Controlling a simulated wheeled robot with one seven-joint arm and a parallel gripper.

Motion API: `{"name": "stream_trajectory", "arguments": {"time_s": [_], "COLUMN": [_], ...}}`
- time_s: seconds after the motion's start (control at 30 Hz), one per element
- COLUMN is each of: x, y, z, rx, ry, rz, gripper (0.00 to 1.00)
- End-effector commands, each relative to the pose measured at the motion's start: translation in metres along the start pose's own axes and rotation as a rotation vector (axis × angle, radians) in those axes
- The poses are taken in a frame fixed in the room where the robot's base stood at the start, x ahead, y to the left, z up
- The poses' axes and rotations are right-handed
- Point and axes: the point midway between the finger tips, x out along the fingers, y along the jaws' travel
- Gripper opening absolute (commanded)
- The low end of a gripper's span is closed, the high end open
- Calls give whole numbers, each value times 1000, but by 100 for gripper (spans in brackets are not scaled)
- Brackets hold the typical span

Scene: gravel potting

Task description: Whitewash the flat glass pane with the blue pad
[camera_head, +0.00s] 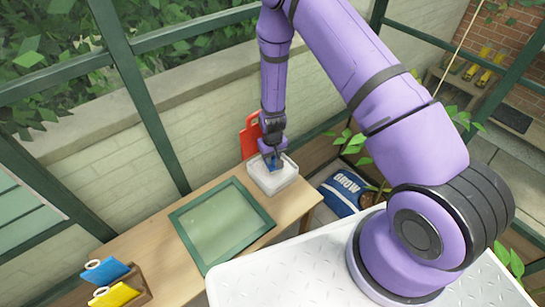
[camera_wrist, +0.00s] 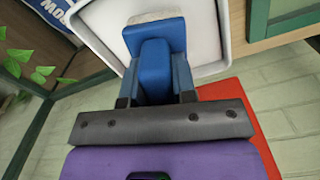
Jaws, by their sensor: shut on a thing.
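The flat glass pane (camera_head: 221,222) lies in a green frame on the wooden table; its glass looks pale green, and I cannot tell whether any whitewash is on it. My gripper (camera_head: 272,160) is at the white tray (camera_head: 274,186) beyond the pane's right corner. In the wrist view my gripper (camera_wrist: 155,85) is shut on the handle of the blue pad (camera_wrist: 155,38). The pad is over or in the white tray (camera_wrist: 215,30), with a pale strip along its far edge. The head view shows only a little of the blue pad (camera_head: 271,166).
A holder (camera_head: 134,294) with a blue and a yellow item stands at the table's near left. A red board (camera_head: 250,136) stands behind the tray. A blue GROW bag (camera_head: 340,194) is right of the table. Bare wood (camera_head: 165,254) lies left of the pane.

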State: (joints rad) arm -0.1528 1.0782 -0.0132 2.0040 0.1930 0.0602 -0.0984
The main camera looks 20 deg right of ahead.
Motion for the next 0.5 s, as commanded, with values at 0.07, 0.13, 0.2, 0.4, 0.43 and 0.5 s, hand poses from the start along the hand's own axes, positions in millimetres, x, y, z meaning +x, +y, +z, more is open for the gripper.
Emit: {"name": "stream_trajectory", "arguments": {"time_s": [0.07,0.13,0.2,0.4,0.43,0.5], "x": [1,2,2,4,5,6], "y": [0,0,0,0,0,0], "z": [0,0,0,0,0,0], "rx": [0,0,0,0,0,0], "ry": [0,0,0,0,0,0], "rz": [0,0,0,0,0,0], "gripper": [6,6,6,6,6,6]}}
